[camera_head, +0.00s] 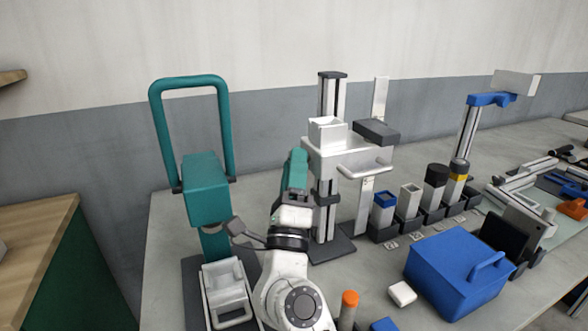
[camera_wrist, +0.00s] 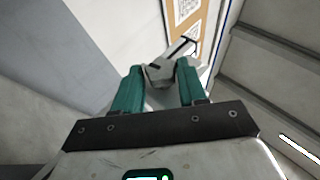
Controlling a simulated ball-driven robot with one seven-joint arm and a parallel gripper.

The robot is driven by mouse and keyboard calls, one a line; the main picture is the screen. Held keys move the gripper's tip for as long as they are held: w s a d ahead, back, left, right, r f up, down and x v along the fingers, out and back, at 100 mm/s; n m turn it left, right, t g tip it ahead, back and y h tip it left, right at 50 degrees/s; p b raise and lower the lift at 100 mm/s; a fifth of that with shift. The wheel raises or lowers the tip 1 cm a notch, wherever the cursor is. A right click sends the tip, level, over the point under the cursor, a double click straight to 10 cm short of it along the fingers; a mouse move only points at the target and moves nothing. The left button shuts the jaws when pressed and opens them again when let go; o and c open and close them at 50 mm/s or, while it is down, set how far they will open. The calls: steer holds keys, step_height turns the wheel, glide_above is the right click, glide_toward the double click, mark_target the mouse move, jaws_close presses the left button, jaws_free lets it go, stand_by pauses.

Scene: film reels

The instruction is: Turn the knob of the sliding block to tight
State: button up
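The silver sliding block (camera_head: 325,155) sits on a vertical rail in the middle of the head view. My gripper (camera_head: 297,170) is at the block's left front side in that view, and its teal fingers partly cover that side. In the wrist view, the two teal fingers of my gripper (camera_wrist: 161,80) stand apart. A small grey part (camera_wrist: 160,72), which looks like the knob, lies at the gap between their tips and about fills it. I cannot tell whether the fingers press on it. The knob is hidden in the head view, and its setting is not readable.
A teal handled device (camera_head: 205,190) stands close on the left. Cups in dark holders (camera_head: 384,234) stand right of the rail. A blue box (camera_head: 455,270) and a small white block (camera_head: 402,293) lie at the front right. An orange-topped cylinder (camera_head: 349,300) stands near my arm.

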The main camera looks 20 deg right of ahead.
steer(key=o, duration=0.4)
steer(key=shift+c, duration=0.2)
steer(key=b+v, duration=0.2)
steer(key=v, duration=0.8)
steer(key=shift+s+f, duration=0.2)
steer(key=shift+s, duration=0.1)
steer(key=shift+a, duration=0.15)
